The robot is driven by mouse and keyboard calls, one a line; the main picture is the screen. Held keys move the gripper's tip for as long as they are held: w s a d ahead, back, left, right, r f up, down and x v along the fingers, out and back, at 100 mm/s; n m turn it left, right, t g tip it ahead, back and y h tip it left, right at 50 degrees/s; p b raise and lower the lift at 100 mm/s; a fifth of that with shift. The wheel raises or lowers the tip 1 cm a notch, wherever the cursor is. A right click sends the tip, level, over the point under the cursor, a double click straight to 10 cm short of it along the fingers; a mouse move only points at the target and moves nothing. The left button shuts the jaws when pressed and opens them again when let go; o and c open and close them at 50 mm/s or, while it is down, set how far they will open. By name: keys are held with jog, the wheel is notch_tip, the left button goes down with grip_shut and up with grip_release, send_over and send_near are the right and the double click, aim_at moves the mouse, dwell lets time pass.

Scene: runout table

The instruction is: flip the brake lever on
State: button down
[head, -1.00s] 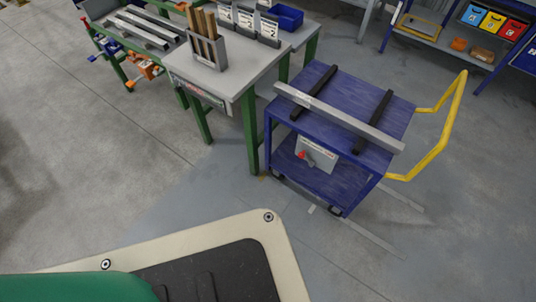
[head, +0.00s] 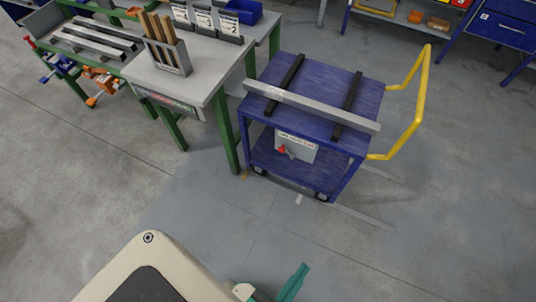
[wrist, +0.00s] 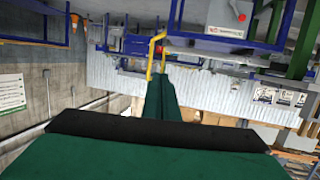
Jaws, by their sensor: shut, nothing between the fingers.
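The brake lever (head: 283,149) has a red knob and sits on a light plate (head: 300,150) on the near side of the blue cart (head: 320,75), below its top deck. The lever's exact angle is too small to tell. In the wrist view the plate (wrist: 215,22) and the red knob (wrist: 241,17) show at the top, and the picture looks upside down. My gripper (wrist: 160,82) has green fingers pressed together with nothing between them. It is apart from the lever. In the head view only a teal part of it (head: 294,282) shows at the bottom edge.
A grey bar (head: 320,108) lies across two black strips on the cart and overhangs its sides. A yellow handle (head: 415,105) sticks out at the right. A green-legged table (head: 200,85) stands close on the cart's left. The floor before the cart is clear.

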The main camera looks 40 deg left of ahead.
jog(key=w+a+f+n+y, duration=0.3)
jog(key=w+a+f+n, duration=0.3)
jog(key=f, duration=0.4)
jog(key=w+a+f+n+y, duration=0.2)
jog(key=w+a+f+n, duration=0.2)
jog(key=w+f+n, duration=0.4)
jog(key=w+a+f+n+g+y, duration=0.1)
jog(key=w+a+f+n, duration=0.2)
jog(key=a, duration=0.4)
jog(key=w+a+f+n+g+y, duration=0.1)
jog(key=w+a+f+n+y, duration=0.1)
jog(key=w+a+f+n, duration=0.2)
jog(key=w+a+f+n+g+y, duration=0.1)
jog(key=w+a+f+n, duration=0.2)
jog(key=w+a+n, duration=0.3)
jog(key=a+n, duration=0.3)
jog(key=a, duration=0.2)
jog(key=shift+w+a+f+n+y, duration=0.2)
jog(key=shift+w+n+y, duration=0.1)
jog(key=shift+w+y, duration=0.1)
jog(key=w+a, duration=0.2)
jog(key=w, duration=0.7)
jog(key=shift+a, duration=0.35)
